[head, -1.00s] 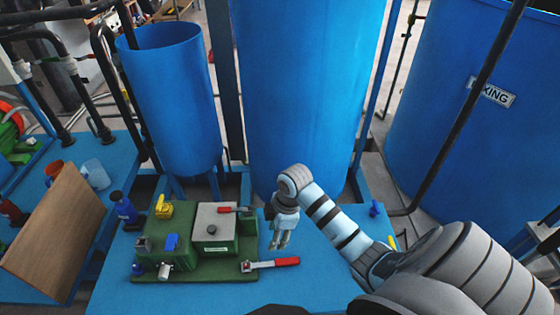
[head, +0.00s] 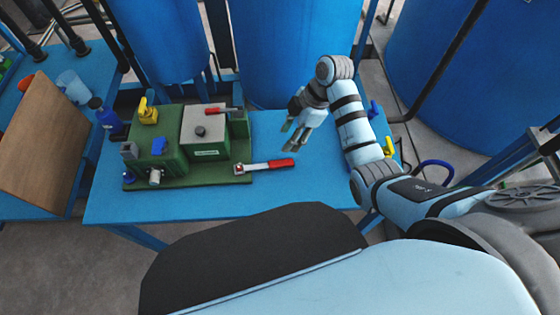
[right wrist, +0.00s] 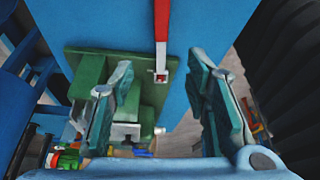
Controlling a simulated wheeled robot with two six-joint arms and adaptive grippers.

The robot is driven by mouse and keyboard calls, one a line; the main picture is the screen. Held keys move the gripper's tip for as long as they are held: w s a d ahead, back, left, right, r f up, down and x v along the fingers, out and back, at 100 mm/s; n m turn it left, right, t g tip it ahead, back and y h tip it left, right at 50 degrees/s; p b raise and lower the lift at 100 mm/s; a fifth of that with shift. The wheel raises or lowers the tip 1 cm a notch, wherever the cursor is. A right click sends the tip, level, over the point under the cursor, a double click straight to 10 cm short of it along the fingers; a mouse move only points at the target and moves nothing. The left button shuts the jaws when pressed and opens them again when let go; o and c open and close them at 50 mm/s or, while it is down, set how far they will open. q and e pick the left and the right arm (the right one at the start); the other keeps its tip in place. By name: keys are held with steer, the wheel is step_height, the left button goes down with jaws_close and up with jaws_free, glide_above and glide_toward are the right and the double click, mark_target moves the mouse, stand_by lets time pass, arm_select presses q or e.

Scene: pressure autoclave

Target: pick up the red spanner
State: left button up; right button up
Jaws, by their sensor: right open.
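The red spanner (head: 281,163) lies on the blue table (head: 215,203), with its red handle to the right. Its silver head overlaps the right edge of the green base plate in the picture. In the right wrist view, the spanner (right wrist: 162,28) runs down from the top edge, its head between the two finger lines. My right gripper (head: 294,138) is open and empty, pointing down, above and just beyond the handle, apart from it. Both its fingers show in the right wrist view (right wrist: 160,75). My left gripper is not in view.
A green machine (head: 160,157) with yellow and blue valves and a red-handled lever stands left of the spanner. A blue bottle (head: 107,117) is beside it. Large blue tanks (head: 295,50) stand behind. The table right of the spanner is mostly clear.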

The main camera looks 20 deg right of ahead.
mark_target(271, 164)
steer(key=b+x, duration=0.3)
steer(key=x, duration=1)
steer(key=shift+a+f+b, duration=0.15)
steer(key=shift+f+b, duration=0.15)
steer(key=shift+r, duration=0.1)
steer(key=shift+c, duration=0.5)
jaws_close()
